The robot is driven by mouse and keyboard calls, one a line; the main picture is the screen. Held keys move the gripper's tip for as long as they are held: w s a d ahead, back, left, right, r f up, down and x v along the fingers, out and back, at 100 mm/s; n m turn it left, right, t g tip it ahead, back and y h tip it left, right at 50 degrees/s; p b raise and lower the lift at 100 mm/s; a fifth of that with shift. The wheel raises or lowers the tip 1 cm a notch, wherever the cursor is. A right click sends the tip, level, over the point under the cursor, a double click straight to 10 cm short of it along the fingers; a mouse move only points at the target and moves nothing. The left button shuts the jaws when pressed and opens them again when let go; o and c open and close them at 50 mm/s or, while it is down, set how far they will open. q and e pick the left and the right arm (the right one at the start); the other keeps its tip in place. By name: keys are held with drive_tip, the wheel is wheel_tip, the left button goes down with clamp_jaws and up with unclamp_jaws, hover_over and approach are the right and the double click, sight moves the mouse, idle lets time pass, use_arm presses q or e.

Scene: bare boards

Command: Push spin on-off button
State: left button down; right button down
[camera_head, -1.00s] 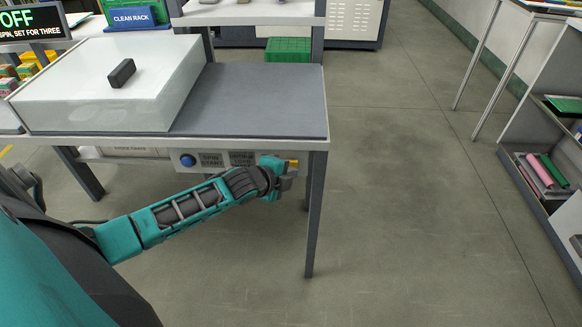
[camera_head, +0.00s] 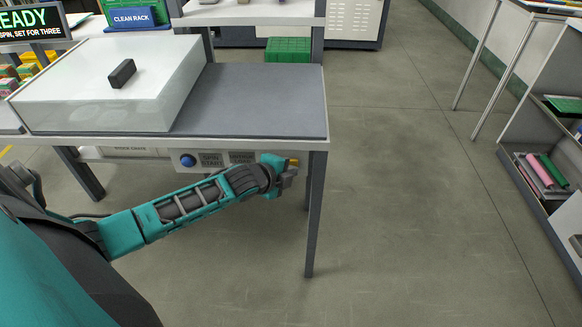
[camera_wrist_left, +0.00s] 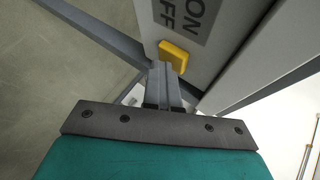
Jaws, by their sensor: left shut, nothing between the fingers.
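The yellow button (camera_wrist_left: 174,55) sits on a light panel beside a dark label ending "ON OFF" in the left wrist view. In the head view a sliver of the yellow button (camera_head: 294,162) shows behind my left gripper (camera_head: 289,175), under the table's front edge. My left gripper (camera_wrist_left: 165,70) is shut and empty, its fingertips right at the button's lower edge; I cannot tell whether they touch. The display (camera_head: 35,22) at the top left reads "...EADY" in green. My right gripper is not in view.
A blue button (camera_head: 188,160) labelled "SPIN START" is on the same panel, left of my gripper. A white box (camera_head: 110,80) with a black handle stands on the grey tabletop (camera_head: 260,100). A table leg (camera_head: 315,220) stands just right of my gripper.

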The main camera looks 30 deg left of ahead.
use_arm(q)
drive_tip(key=shift+a+r, duration=0.1)
drive_tip(key=shift+r, duration=0.05)
drive_tip(key=shift+s+p, duration=0.25)
drive_tip(key=shift+p, duration=0.2)
drive_tip(key=shift+s+d, duration=0.1)
drive_tip(key=shift+d, duration=0.1)
drive_tip(key=s+d+p, duration=0.2)
drive_tip(key=s, duration=0.1)
drive_tip(key=s+d+p, duration=0.1)
drive_tip(key=s, duration=0.1)
drive_tip(key=shift+p, duration=0.3)
